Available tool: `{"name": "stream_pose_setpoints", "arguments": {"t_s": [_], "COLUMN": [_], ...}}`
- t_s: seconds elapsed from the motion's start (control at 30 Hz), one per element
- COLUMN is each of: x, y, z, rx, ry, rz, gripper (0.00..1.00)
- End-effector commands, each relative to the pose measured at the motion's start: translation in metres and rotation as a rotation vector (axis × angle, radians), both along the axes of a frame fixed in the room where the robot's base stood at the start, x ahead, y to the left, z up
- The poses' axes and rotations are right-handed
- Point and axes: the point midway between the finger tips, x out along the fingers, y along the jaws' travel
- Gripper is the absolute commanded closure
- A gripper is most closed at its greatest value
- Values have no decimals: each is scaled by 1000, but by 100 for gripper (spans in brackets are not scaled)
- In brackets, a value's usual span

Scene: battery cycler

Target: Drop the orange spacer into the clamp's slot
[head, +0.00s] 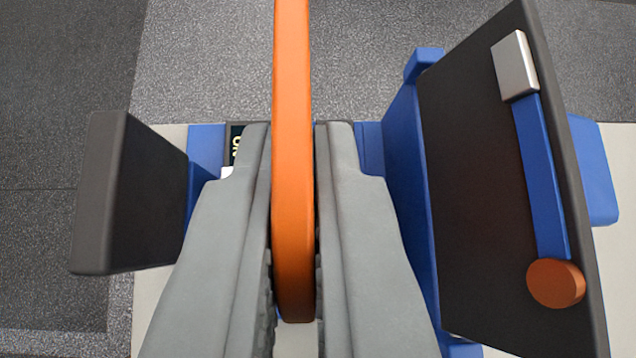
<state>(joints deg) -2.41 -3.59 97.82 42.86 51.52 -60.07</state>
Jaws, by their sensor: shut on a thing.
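My gripper (293,235) reaches up from the bottom of the head view, its two grey fingers shut on the orange spacer (292,100). The spacer is a flat plate seen nearly edge-on, running from the top edge down between the fingers. The clamp is blue with dark plates: a dark block (135,195) on the left and a large tilted dark plate (480,190) on the right. The spacer and fingers are over the gap between these two. The fingers hide most of the middle of the clamp, and I cannot see the slot itself or how high the spacer is above it.
The right plate carries a blue bar (543,175) with a silver block (515,65) at its top and a copper-coloured disc (556,284) at its bottom. A small dark label (236,140) shows behind the left finger. A pale surface lies underneath, with grey speckled floor (200,60) beyond.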

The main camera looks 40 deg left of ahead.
Motion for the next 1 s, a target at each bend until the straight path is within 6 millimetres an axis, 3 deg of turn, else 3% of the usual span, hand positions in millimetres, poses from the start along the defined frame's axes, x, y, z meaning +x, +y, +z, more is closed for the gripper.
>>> {"name": "stream_pose_setpoints", "arguments": {"t_s": [0.53, 1.0], "x": [0, 0], "y": [0, 0], "z": [-41, -45], "rx": [0, 1], "ry": [1, 1], "rz": [-1, -1], "gripper": [100, 100]}}
